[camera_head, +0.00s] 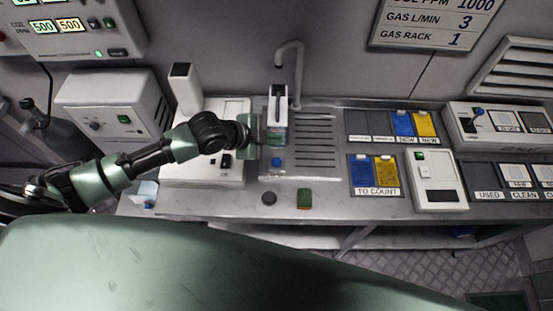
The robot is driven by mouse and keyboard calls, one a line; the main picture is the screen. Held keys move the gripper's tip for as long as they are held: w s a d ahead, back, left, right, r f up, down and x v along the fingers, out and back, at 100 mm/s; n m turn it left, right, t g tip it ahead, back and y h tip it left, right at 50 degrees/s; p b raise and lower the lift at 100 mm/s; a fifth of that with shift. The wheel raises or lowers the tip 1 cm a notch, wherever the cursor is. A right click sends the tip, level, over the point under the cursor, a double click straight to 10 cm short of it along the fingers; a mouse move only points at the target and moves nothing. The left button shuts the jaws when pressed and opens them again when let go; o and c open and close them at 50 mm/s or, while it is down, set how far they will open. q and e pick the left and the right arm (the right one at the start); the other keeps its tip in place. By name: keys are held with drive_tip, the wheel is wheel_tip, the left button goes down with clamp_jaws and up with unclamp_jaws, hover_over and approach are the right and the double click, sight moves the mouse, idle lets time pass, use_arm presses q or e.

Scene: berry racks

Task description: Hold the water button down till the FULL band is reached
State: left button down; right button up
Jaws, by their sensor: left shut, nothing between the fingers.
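A curved grey tap (290,62) rises at the back of the worktop. A clear and white upright container (278,105) stands below it, with a greenish part low down. No FULL band can be read at this size. A round blue button (276,162), which looks like the water button, sits just in front of the container. My left gripper (256,148) is shut and empty at the container's left side, just up and left of the blue button. I cannot tell whether it touches either. My right gripper is not in view.
A ribbed drain board (315,146) lies right of the container. A white machine (205,172) stands left, partly behind my arm. A dark knob (269,198) and a green block (304,199) lie near the front edge. Blue and yellow packets (402,124) fill trays at right.

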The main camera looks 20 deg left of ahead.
use_arm(q)
drive_tip(key=shift+w+a, duration=0.1)
drive_tip(key=shift+a, duration=0.05)
drive_tip(key=b, duration=0.7)
hover_over(274, 163)
wheel_tip(274, 163, down, 7)
drive_tip(key=shift+r, duration=0.2)
wheel_tip(274, 163, down, 2)
drive_tip(key=shift+w+f+b, duration=0.1)
drive_tip(key=shift+b, duration=0.35)
idle(1.3)
drive_tip(key=shift+f, duration=0.4)
drive_tip(key=shift+f+b, duration=0.4)
drive_tip(key=shift+f, duration=0.2)
idle(3.7)
